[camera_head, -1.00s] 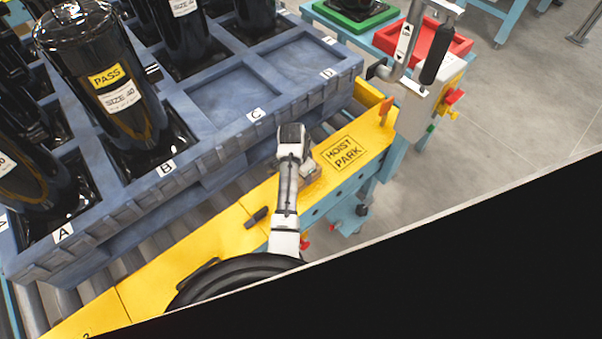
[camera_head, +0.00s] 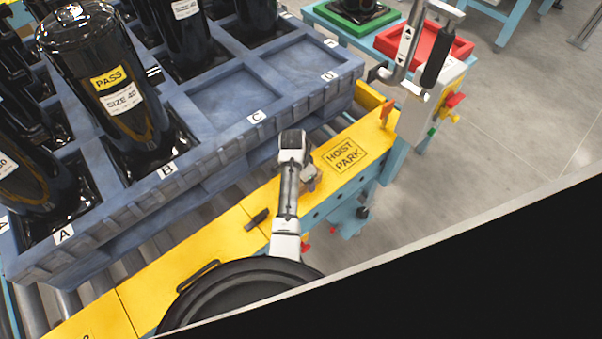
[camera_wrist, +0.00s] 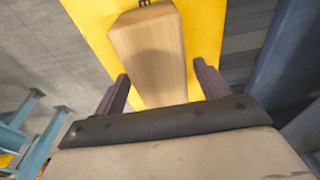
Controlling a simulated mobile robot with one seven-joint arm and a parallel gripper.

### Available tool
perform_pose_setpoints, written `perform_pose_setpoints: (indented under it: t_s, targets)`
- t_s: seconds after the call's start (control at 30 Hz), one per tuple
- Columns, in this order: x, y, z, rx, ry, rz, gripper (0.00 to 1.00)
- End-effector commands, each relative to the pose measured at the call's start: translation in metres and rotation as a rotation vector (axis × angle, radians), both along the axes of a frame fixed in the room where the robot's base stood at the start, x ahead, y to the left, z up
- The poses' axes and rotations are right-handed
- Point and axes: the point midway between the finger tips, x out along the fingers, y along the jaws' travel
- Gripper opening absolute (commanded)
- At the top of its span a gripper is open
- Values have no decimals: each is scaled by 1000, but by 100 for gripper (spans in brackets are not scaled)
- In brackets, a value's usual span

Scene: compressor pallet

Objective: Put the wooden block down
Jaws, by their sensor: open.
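The wooden block (camera_wrist: 150,55) is a pale, long block lying on the yellow beam (camera_wrist: 205,30) in the wrist view. My gripper (camera_wrist: 162,82) is open, with one dark finger on each side of the block's near part and a visible gap on both sides. In the head view my gripper (camera_head: 309,180) is low over the yellow beam (camera_head: 245,215), left of the HOIST PARK label (camera_head: 345,155). The block is hidden or too small to make out there.
A blue pallet (camera_head: 230,95) with black compressors (camera_head: 110,85) stands left of the beam; its pockets at C and D are empty. A hoist handle (camera_head: 435,55) stands at the beam's far end, before a red tray (camera_head: 460,45). Grey floor lies to the right.

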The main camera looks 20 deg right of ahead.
Motion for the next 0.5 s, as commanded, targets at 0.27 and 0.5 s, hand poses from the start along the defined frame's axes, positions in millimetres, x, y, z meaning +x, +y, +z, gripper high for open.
perform_pose_setpoints:
  t_s: [0.27,0.5]
  targets:
    - [-1,5,41,-2,-5,0,74]
    - [-3,13,91,-2,-4,1,74]
